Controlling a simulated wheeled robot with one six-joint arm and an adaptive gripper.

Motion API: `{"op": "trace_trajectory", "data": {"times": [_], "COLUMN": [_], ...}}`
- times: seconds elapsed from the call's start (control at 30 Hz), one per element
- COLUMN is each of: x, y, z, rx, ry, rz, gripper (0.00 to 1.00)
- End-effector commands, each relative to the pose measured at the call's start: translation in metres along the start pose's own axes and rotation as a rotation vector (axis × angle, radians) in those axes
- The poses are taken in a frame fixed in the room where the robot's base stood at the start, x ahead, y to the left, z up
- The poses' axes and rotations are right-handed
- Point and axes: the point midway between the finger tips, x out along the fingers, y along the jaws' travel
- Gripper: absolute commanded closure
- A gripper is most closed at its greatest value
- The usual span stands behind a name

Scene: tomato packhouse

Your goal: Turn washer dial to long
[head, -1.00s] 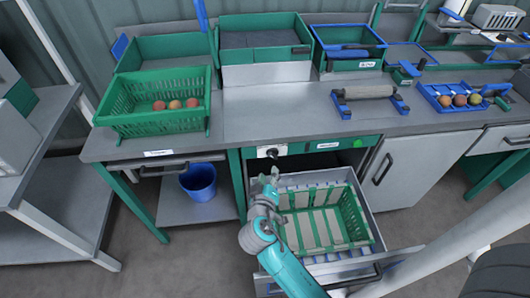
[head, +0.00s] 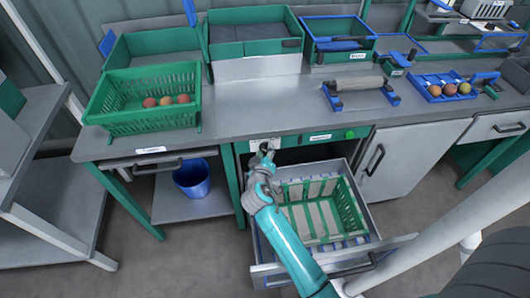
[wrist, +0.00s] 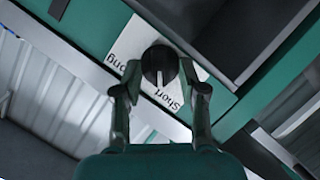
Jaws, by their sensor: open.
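The washer dial (wrist: 160,62) is a round black knob with a white pointer line, on a white plate with printed words. In the wrist view "Long" (wrist: 118,54) is at the plate's upper left and "Short" (wrist: 170,96) at its lower right. The pointer line faces down in the picture, towards the start of "Short". My gripper (wrist: 160,76) is open, one finger on each side of the dial; contact cannot be told. In the head view my gripper (head: 264,158) is at the green front panel (head: 318,138) and mostly covers the dial.
An open drawer (head: 366,222) with a green slatted crate (head: 350,208) sticks out below the panel, right of my arm. The counter (head: 240,104) above holds a green basket (head: 120,112) of tomatoes and a roller (head: 357,83). A blue bucket (head: 192,180) stands on the lower left shelf.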

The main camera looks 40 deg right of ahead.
Motion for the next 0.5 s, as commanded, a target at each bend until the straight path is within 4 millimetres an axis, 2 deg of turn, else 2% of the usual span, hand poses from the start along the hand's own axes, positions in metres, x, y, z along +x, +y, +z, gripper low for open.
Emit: {"op": "trace_trajectory", "data": {"times": [0.07,0.2,0.23,0.5], "x": [-0.0002,-0.0003,-0.0003,-0.0002], "y": [0.0000,0.0000,0.0000,0.0002], "z": [0.0000,0.0001,0.0001,0.0001], "rx": [0.000,0.000,0.000,0.006], "ry": [0.000,0.000,0.000,0.000], "rz": [0.000,0.000,0.000,-0.002], "gripper": [0.61,0.96,1.00,1.00]}}
